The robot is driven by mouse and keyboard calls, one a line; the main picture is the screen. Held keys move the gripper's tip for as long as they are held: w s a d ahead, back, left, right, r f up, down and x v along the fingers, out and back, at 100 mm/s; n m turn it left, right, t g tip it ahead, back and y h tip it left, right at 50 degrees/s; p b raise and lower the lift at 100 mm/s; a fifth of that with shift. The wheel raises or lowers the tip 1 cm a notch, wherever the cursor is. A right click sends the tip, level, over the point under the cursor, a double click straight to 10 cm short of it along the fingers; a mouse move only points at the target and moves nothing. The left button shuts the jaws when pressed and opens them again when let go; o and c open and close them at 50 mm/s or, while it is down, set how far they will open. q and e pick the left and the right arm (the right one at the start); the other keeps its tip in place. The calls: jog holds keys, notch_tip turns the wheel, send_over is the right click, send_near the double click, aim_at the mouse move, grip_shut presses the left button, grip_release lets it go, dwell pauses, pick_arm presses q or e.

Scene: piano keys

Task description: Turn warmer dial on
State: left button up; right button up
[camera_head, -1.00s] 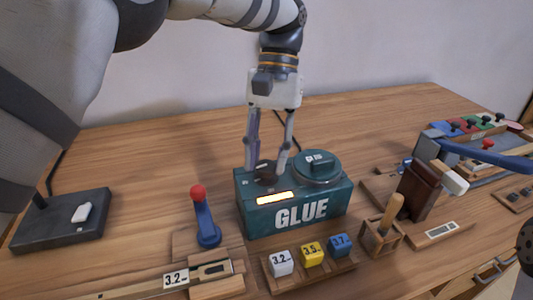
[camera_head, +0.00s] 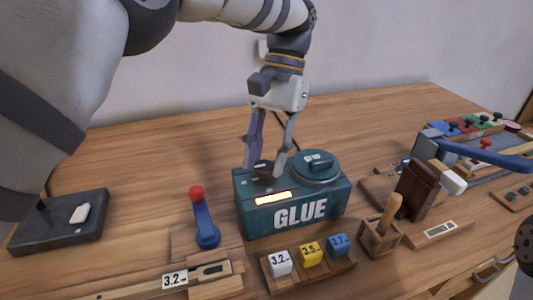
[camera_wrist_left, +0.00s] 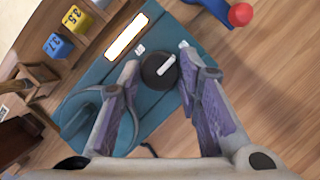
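The teal GLUE warmer box (camera_head: 300,212) stands on the table with a lit, pale yellow display (camera_head: 273,198) on its front top edge. Its round black dial (camera_head: 263,168) is on the left part of the top. In the left wrist view the dial (camera_wrist_left: 159,71) has a white pointer line running diagonally. My left gripper (camera_head: 264,169) points down over it, with one finger on each side. In the left wrist view the fingers (camera_wrist_left: 158,62) are spread around the dial, with small gaps seeming to show.
A round lid with a handle (camera_head: 318,166) sits beside the dial. A blue lever with a red ball (camera_head: 205,220) stands left of the box. Numbered cubes (camera_head: 310,252) lie in front, and a wooden-handled tool (camera_head: 389,215) is at right. The table behind is clear.

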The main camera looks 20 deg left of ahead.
aim_at(267, 163)
pick_arm(q)
jog(key=o, duration=0.3)
notch_tip(267, 163, up, 10)
dwell(0.3)
jog(key=shift+f, duration=0.1)
